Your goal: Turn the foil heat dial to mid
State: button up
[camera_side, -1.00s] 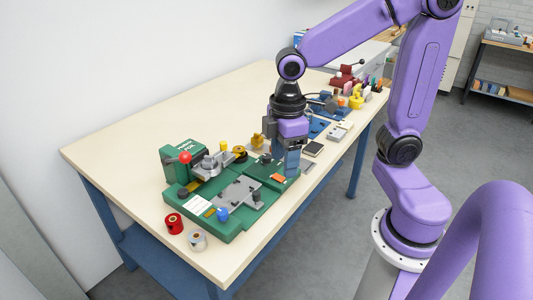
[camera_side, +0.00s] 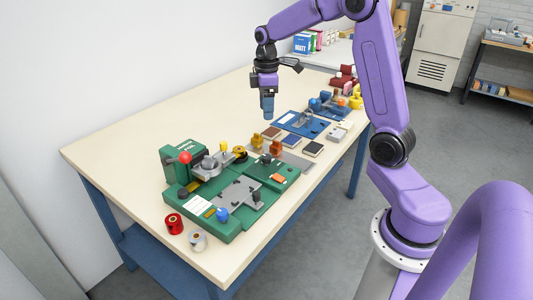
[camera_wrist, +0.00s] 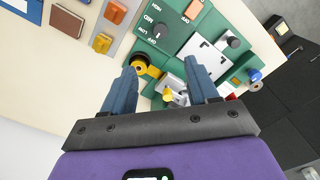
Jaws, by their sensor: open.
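The green foil machine (camera_side: 215,185) stands at the near end of the table. Its black heat dial (camera_side: 266,158) sits on the panel at its right side. In the wrist view the dial (camera_wrist: 159,32) is ringed by printed labels, with MID, LOW and OFF readable; its small pale mark is too small to place surely against them. My gripper (camera_side: 268,114) is raised above the table, behind the machine and apart from it. In the wrist view my gripper (camera_wrist: 160,72) has its fingers spread with nothing held, and the dial lies beyond the fingertips.
An orange switch (camera_side: 278,178) is beside the dial. The machine also carries a red-knobbed lever (camera_side: 185,157) and a yellow roll (camera_side: 239,152). Orange and brown blocks (camera_side: 275,145) stand close behind. A red spool (camera_side: 174,223) is at the front. The table's left rear is clear.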

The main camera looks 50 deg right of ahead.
aim_at(266, 156)
notch_tip(266, 156, down, 17)
jog(key=shift+r, duration=0.15)
dwell(0.4)
jog(key=c, duration=1)
